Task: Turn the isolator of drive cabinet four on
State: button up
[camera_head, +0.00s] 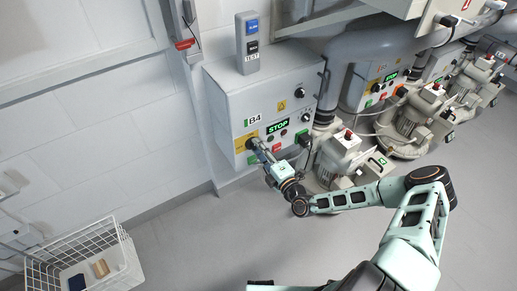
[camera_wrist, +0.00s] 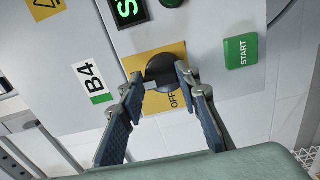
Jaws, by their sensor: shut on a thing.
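Drive cabinet four is the grey wall box (camera_head: 228,98) labelled B4, with a lit green STOP display (camera_head: 278,126). In the wrist view its isolator is a dark round knob (camera_wrist: 160,68) on a yellow plate (camera_wrist: 136,62). The word OFF shows on the plate beside the right finger. My gripper (camera_wrist: 158,78) has one finger on each side of the knob and is shut on its handle. In the head view my gripper (camera_head: 256,147) reaches the cabinet's lower left front and hides most of the knob. The handle's exact angle is hard to tell.
A green START button (camera_wrist: 241,50) sits to the right of the knob in the wrist view. A small grey TEST box (camera_head: 248,45) stands above the cabinet. A blower motor (camera_head: 340,155) is close at the right. A wire basket (camera_head: 122,262) stands lower left; the floor between is clear.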

jog(key=o, duration=1.2)
jog(key=shift+c, duration=0.2)
jog(key=v, duration=1.2)
